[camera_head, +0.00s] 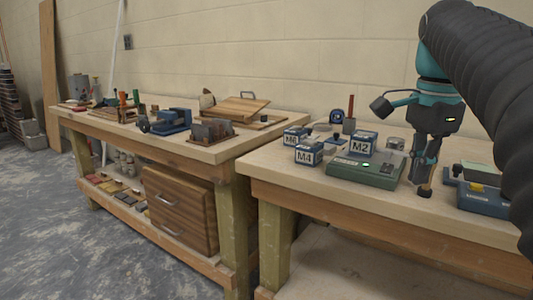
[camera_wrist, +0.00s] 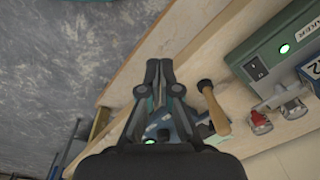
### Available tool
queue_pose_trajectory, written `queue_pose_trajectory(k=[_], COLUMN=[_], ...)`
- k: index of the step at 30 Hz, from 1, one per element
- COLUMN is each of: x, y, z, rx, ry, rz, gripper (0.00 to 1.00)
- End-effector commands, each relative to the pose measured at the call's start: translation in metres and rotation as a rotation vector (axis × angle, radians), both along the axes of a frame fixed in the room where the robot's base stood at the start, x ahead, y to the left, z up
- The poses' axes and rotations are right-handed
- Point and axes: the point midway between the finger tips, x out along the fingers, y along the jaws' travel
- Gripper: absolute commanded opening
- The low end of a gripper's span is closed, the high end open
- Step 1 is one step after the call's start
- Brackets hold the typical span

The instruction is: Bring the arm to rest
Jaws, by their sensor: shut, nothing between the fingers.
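My gripper (camera_head: 420,178) hangs from the arm over the right-hand workbench (camera_head: 375,208), pointing down. In the head view its fingers are close together, beside a green boxed device and near the bench's front part. In the wrist view my gripper (camera_wrist: 159,66) is shut, with its fingertips together and nothing between them. A wooden-handled tool with a dark round end (camera_wrist: 214,108) lies or stands just right of the fingers there, apart from the tips as far as I can see.
The green device (camera_head: 366,170) with a lit button stands left of the gripper, with labelled blue boxes M2 (camera_head: 362,144) and M4 (camera_head: 309,154) nearby. A blue device (camera_head: 483,199) stands to the right. The left bench holds a blue vise (camera_head: 172,121) and wooden boards.

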Motion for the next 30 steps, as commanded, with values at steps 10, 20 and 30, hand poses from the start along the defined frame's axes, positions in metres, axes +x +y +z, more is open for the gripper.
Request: queue_pose_trajectory(k=[10,20,30], x=[-0.028,-0.081,-0.123], y=[0.033,0.078,0.101], z=[-0.047,-0.147,-0.234], rx=[-0.059,-0.206,-0.359], ry=[-0.098,-0.244,-0.336], rz=[0.362,0.935,1.344], gripper=[0.0,0.0,0.0])
